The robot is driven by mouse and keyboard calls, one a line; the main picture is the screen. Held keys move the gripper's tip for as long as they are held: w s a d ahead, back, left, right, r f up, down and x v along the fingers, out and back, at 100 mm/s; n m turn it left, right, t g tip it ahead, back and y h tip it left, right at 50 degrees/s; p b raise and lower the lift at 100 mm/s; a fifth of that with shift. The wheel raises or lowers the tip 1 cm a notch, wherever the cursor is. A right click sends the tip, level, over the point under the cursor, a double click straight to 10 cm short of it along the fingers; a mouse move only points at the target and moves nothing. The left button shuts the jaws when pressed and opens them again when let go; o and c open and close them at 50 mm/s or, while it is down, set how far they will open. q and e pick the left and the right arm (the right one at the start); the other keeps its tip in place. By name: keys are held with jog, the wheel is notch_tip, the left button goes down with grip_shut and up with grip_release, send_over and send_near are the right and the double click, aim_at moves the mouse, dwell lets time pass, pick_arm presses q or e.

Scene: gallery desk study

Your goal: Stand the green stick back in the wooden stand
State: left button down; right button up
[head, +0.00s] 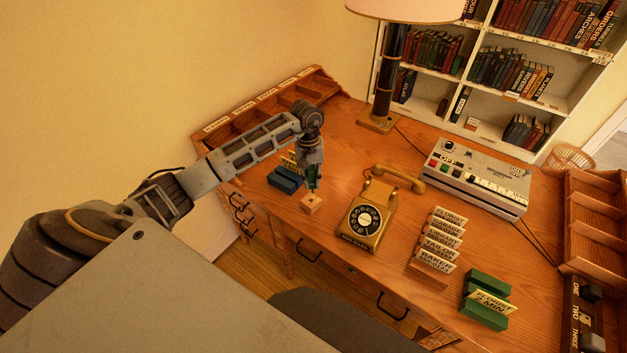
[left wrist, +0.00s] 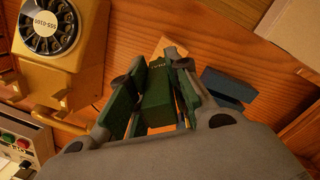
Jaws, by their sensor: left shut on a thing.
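My left gripper (head: 312,181) is shut on the green stick (left wrist: 157,88) and holds it over the desk. In the left wrist view the stick's dark green end, with small pale marks, shows between the two green-padded fingers. In the head view the stick is mostly hidden by the fingers. The small pale wooden stand (head: 311,203) sits on the desk just below the gripper. Part of the stand also shows beyond the stick in the left wrist view (left wrist: 168,46). I cannot tell whether the stick touches it. My right gripper is not in view.
Blue blocks (head: 286,180) with a card lie left of the stand. A yellow rotary telephone (head: 367,215) stands close on its right. A lamp (head: 381,122) and a grey machine (head: 476,178) are behind. Card holders stand at front right. The desk's front edge is near the stand.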

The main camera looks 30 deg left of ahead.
pick_arm(q)
jog(key=shift+w+a+n, duration=0.3)
jog(key=shift+w+n, duration=0.1)
jog(key=shift+n, duration=0.4)
jog(key=shift+a+n+y, duration=0.1)
jog(key=shift+n+y, duration=0.3)
jog(key=shift+y, duration=0.1)
